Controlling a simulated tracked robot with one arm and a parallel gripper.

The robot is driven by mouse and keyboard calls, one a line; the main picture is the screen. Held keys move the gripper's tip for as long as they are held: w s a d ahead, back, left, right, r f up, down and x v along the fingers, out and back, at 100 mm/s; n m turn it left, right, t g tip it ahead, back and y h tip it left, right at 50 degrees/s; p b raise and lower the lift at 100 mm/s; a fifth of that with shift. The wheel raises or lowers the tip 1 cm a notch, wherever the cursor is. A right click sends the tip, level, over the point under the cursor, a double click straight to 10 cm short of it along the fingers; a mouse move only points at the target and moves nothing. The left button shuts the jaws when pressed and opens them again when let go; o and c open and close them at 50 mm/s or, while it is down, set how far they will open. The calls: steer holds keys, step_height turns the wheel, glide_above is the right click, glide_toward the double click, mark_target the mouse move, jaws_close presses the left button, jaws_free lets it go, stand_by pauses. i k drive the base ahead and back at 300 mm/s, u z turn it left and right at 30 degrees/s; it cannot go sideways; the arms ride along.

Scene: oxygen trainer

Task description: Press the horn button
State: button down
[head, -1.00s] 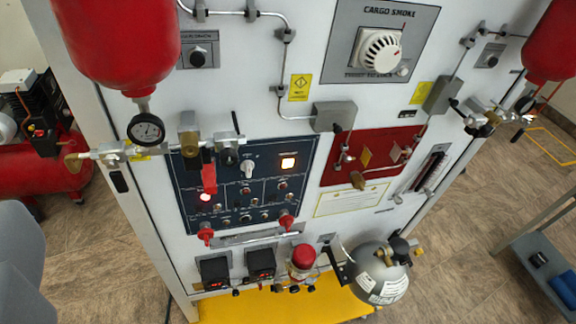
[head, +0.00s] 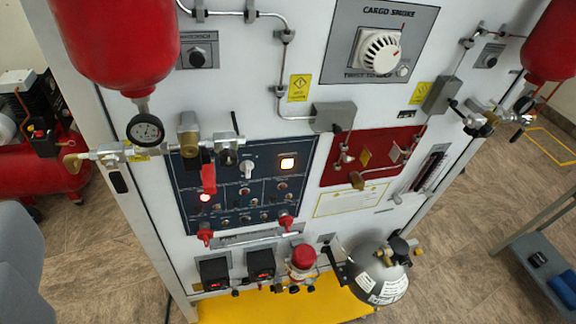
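A white upright panel cabinet (head: 262,78) fills the middle of the head view. A dark blue control panel (head: 225,160) on it carries several small buttons and switches, a lit square lamp (head: 287,163) and a lit red lamp (head: 205,197). The labels are too small to read, so I cannot tell which control is the horn button. Two dark round buttons sit on grey plates higher up, one at left (head: 198,56) and one at right (head: 490,61). My gripper is not in view, and nothing of it touches the panel.
Red bottles (head: 122,45) hang at upper left and upper right (head: 549,45). A gauge (head: 146,130), valves and a red lever (head: 208,179) stand out before the blue panel's left part. A grey sphere bottle (head: 372,272) projects at lower right. A shelf (head: 545,262) stands right.

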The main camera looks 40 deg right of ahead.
mark_target(289, 163)
steer(key=k, duration=1)
steer(key=z, duration=0.55)
steer(key=i, duration=0.95)
steer(key=u, duration=0.05)
